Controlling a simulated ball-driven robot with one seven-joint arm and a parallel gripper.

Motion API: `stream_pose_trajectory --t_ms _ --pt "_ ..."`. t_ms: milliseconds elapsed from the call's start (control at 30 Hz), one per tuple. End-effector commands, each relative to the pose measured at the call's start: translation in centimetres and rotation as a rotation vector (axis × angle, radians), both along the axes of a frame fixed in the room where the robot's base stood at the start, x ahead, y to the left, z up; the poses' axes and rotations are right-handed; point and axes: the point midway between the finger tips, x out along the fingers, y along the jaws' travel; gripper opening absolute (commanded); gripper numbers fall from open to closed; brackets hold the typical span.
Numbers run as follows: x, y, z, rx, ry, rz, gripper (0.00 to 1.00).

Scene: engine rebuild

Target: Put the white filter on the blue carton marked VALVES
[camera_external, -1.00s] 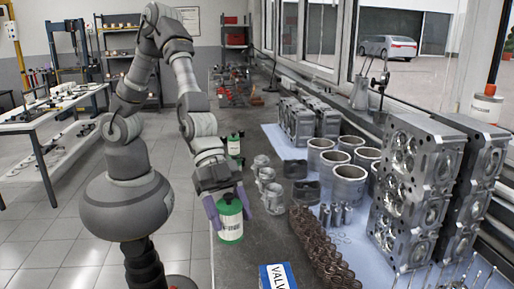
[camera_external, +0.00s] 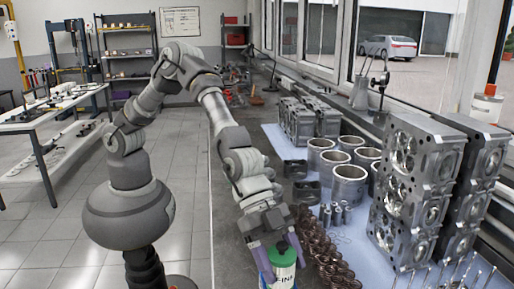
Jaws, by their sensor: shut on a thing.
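The white filter (camera_external: 284,272) is a can with a green top and bottom edge and a dark spot on top. It hangs upright at the lower middle of the picture. My gripper (camera_external: 281,260), with purple fingers, is shut on it from both sides.
Brown coil springs (camera_external: 329,262) stand close right of the filter. Metal cylinder liners (camera_external: 348,185) and tall cylinder heads (camera_external: 405,190) stand further right on a blue mat. The grey bench (camera_external: 228,272) is bare left of my gripper.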

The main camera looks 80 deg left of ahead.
Motion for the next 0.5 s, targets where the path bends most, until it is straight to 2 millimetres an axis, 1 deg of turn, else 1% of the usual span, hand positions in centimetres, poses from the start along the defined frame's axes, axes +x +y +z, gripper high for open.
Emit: stream_pose_trajectory --t_ms 100,200,233,267,300,333,500 --pt "0.0 -0.01 0.09 -0.001 0.0 0.0 0.28" --pt "0.0 -0.01 -0.28 -0.001 0.0 0.0 0.28" --pt "-0.01 0.01 -0.25 0.0 0.0 0.0 0.67" --pt "0.0 0.01 -0.21 0.0 0.0 0.0 0.74" --pt "-0.01 0.01 -0.18 0.0 0.0 0.0 0.83" --pt "0.0 0.01 -0.18 0.0 0.0 0.0 0.88" --pt "0.0 0.01 -0.16 -0.001 0.0 0.0 0.88"
